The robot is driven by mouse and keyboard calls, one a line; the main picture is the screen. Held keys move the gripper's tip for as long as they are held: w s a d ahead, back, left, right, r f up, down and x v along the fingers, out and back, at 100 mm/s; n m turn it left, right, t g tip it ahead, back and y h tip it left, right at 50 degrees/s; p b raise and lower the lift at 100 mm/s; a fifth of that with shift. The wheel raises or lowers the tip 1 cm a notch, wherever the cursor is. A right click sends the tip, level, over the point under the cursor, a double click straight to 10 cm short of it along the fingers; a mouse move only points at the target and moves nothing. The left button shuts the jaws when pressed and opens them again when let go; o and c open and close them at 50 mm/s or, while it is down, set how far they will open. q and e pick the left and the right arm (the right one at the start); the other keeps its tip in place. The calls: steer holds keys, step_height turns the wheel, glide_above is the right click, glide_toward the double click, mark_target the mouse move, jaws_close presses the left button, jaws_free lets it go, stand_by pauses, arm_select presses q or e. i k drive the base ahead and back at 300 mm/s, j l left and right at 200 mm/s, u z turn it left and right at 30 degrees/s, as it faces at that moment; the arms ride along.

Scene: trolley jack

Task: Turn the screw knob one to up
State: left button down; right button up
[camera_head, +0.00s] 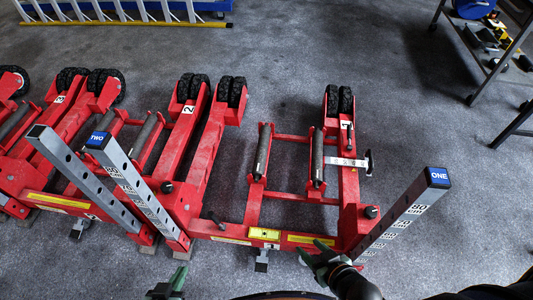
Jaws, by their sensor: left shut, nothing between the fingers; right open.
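A red trolley jack marked 1 (348,195) stands on the floor right of centre, with a grey upright post labelled ONE (410,215) at its front right. A round black knob (371,211) sits on the red frame just left of that post. Another dark knob (369,162) is at the right end of a silver plate further back. I cannot tell which is screw knob one. My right gripper (312,250) is open and empty at the jack's front edge, left of the post base and apart from both knobs. My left gripper (172,285) is shut and empty at the bottom edge.
A second jack marked 2 (180,140), with a post labelled TWO (138,185), adjoins on the left. More red jacks continue leftward. A yellow-edged ladder (125,22) lies at the back. A metal workbench frame (475,55) is at the right. Floor right of jack 1 is clear.

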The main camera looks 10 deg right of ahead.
mark_target(371, 212)
steer(key=z, duration=1.6)
steer(key=i+l, duration=0.2)
steer(key=l, duration=0.2)
steer(key=i+l, duration=0.2)
steer(key=l, duration=0.15)
steer(key=i+l, duration=0.2)
steer(key=l, duration=0.2)
steer(key=i+l, duration=0.45)
steer(key=l, duration=0.3)
steer(key=i+l, duration=0.2)
steer(key=l, duration=0.2)
